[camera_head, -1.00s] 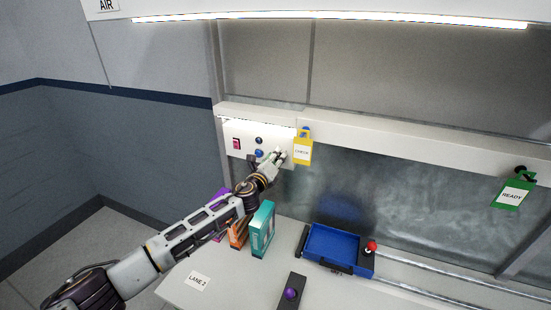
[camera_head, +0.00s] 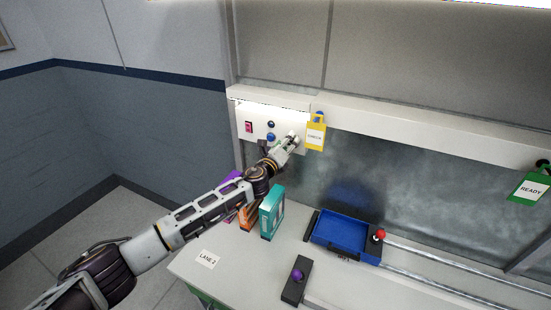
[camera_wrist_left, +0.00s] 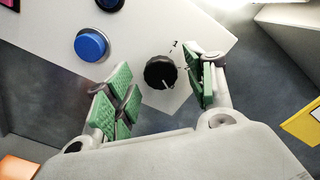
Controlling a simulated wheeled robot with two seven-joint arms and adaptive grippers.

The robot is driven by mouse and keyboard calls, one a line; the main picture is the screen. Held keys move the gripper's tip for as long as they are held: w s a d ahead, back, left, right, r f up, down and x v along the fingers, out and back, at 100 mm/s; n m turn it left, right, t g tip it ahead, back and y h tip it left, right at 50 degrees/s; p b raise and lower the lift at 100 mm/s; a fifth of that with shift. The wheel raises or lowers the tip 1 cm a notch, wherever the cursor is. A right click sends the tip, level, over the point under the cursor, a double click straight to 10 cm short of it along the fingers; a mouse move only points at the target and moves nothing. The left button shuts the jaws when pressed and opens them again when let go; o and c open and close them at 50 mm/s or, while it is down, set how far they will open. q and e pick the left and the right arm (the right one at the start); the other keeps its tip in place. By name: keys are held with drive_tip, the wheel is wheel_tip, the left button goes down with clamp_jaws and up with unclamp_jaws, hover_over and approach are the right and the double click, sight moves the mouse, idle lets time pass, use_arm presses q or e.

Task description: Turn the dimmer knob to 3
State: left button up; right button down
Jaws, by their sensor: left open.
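The dimmer knob (camera_wrist_left: 160,72) is a round black knob on a white panel (camera_wrist_left: 130,40) in the left wrist view. A light pointer mark shows on its lower right edge, and a printed "1" with tick marks sits above it to the right. My left gripper (camera_wrist_left: 158,92) is open, its green pads on either side of the knob. The right pad is close to the knob; I cannot tell whether it touches. In the head view my left gripper (camera_head: 292,141) is at the right part of the panel (camera_head: 254,112) and hides the knob. My right gripper is not in view.
A blue button (camera_wrist_left: 91,45) is left of the knob. A red switch (camera_head: 249,127) is farther left on the panel. A yellow tag (camera_head: 315,134) hangs just right of my gripper. Boxes, including a teal one (camera_head: 272,212), and a blue tray (camera_head: 340,229) stand below.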

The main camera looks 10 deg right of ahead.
use_arm(q)
drive_tip(key=v, duration=1.1)
idle(0.5)
idle(0.3)
